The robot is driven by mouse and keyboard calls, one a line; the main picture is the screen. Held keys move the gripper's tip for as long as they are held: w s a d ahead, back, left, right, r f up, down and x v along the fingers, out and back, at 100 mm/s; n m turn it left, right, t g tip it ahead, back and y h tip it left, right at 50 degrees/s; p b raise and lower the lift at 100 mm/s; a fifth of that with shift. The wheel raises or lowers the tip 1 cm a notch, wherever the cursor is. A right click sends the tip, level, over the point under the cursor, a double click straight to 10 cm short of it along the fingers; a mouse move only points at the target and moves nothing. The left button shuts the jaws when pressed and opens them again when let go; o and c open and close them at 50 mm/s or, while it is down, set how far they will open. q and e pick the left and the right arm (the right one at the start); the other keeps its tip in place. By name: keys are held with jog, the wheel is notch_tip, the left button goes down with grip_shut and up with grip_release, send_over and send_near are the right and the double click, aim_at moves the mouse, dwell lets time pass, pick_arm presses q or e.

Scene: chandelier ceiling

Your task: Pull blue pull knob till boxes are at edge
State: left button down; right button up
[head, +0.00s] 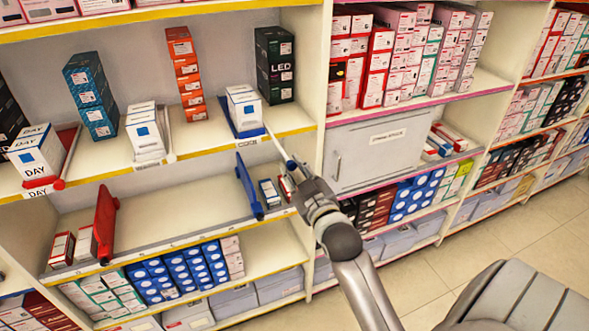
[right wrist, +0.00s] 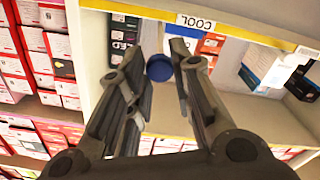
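In the head view, white boxes with blue squares (head: 244,106) stand in a blue tray (head: 230,125) on the upper shelf, near the front edge above a COOL label (head: 247,141). My right gripper (head: 280,148) is in front of this shelf edge, just right of and below the label. In the right wrist view, the round blue pull knob (right wrist: 158,68) sits between the two fingertips of my right gripper (right wrist: 157,58). The fingers are apart, and a gap shows beside the knob. The knob is hard to make out in the head view. My left gripper is out of view.
A white tray of similar boxes (head: 145,132) and a red tray of DAY boxes (head: 36,152) stand further left. A black LED box stack (head: 275,65) is behind. The lower shelf has a blue divider (head: 250,188) close to my gripper. A grey cabinet (head: 375,152) is right.

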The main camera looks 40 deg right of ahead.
jog(key=o, duration=0.4)
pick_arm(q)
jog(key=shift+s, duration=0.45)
pick_arm(e)
jog(key=v, duration=1.2)
jog(key=shift+a, duration=0.1)
